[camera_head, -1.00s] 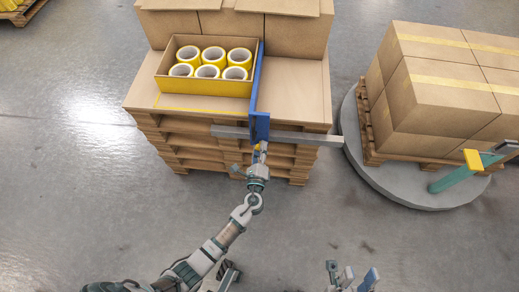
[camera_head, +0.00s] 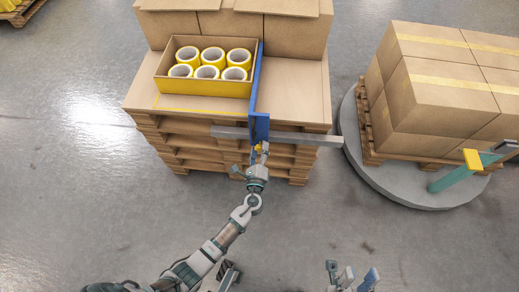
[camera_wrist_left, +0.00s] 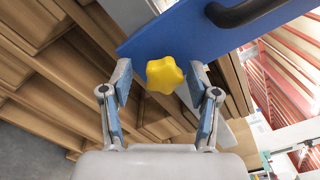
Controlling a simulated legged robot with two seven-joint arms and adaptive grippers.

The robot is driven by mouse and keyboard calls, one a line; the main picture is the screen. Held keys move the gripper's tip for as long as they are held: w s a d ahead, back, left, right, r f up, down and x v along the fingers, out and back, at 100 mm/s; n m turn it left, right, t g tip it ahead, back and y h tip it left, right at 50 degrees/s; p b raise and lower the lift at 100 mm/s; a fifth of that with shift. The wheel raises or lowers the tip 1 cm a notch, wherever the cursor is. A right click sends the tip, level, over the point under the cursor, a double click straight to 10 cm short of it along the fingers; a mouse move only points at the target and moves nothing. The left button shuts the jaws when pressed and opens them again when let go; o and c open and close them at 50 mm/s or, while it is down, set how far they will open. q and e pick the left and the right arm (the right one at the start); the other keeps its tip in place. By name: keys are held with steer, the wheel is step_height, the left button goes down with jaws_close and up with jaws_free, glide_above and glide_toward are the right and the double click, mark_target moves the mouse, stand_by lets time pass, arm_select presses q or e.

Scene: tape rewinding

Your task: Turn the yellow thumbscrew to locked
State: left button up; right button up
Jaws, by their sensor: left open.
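The yellow thumbscrew (camera_wrist_left: 164,75) is a lobed knob at the lower edge of a blue plate (camera_wrist_left: 190,32) in the left wrist view. It also shows small in the head view (camera_head: 259,148), at the near end of the upright blue plate (camera_head: 257,95). My left gripper (camera_wrist_left: 160,88) is open, with one finger on each side of the thumbscrew and a visible gap to each. In the head view my left gripper (camera_head: 255,165) is just on the near side of the plate. My right gripper (camera_head: 350,276) is low at the bottom edge, partly cut off.
A grey bar (camera_head: 300,137) crosses the front of the stacked pallets (camera_head: 190,155). A box (camera_head: 205,88) of yellow tape rolls sits left of the plate. A round grey platform (camera_head: 400,190) with cartons stands at right.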

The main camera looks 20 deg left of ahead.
arm_select(q)
steer(key=v, duration=1.2)
steer(key=shift+w+f, duration=0.1)
